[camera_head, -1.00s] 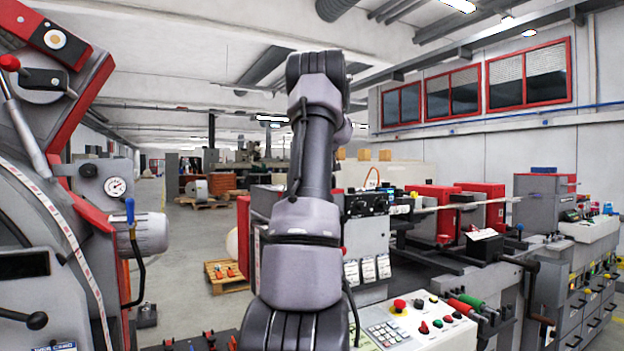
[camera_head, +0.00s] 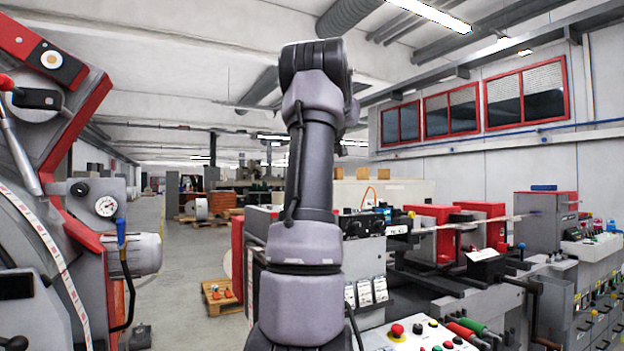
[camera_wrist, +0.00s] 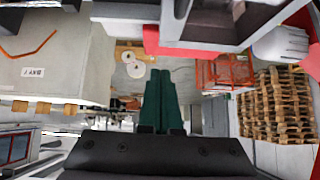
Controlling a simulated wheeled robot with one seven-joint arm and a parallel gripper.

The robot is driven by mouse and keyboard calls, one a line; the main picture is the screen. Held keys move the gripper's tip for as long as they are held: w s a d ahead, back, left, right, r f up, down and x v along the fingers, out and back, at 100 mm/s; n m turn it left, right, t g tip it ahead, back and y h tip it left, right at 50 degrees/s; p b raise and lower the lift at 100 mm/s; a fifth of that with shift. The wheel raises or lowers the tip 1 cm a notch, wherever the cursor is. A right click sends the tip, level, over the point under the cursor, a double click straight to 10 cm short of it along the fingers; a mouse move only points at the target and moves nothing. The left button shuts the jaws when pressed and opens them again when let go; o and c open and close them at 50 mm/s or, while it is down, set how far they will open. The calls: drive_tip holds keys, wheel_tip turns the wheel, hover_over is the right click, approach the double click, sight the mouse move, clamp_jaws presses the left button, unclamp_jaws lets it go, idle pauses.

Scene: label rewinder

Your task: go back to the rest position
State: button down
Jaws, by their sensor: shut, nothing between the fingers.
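My arm (camera_head: 312,180) stands upright in the middle of the head view, folded over at the top. My gripper is hidden in that view. In the wrist view my gripper (camera_wrist: 160,73) shows as dark green fingers lying together, with nothing between them. The fingers point out over open floor and touch nothing that I can see.
A grey and red machine with a gauge (camera_head: 106,206) and a motor (camera_head: 142,254) stands close at left. A control panel (camera_head: 425,335) is at lower right, with red machine units (camera_head: 432,232) behind. A pallet (camera_head: 221,297) lies on the floor. The wrist view shows stacked pallets (camera_wrist: 278,105).

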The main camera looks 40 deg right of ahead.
drive_tip(key=shift+s+a+r, duration=0.1)
drive_tip(key=shift+s+r, duration=0.15)
drive_tip(key=s+a+f+y, duration=0.1)
drive_tip(key=a+f+y, duration=0.1)
drive_tip(key=a, duration=2.6)
drive_tip(key=s+a+f+y, duration=0.1)
drive_tip(key=s+a+f, duration=0.6)
drive_tip(key=s+a, duration=0.2)
drive_tip(key=s+a+f+m+g+y, duration=0.1)
drive_tip(key=s+a+f, duration=0.5)
drive_tip(key=s+a, duration=0.3)
drive_tip(key=a, duration=0.4)
drive_tip(key=shift+s+f+g, duration=0.25)
drive_tip(key=shift+f+g, duration=0.05)
drive_tip(key=shift+f, duration=0.05)
drive_tip(key=shift+d, duration=0.1)
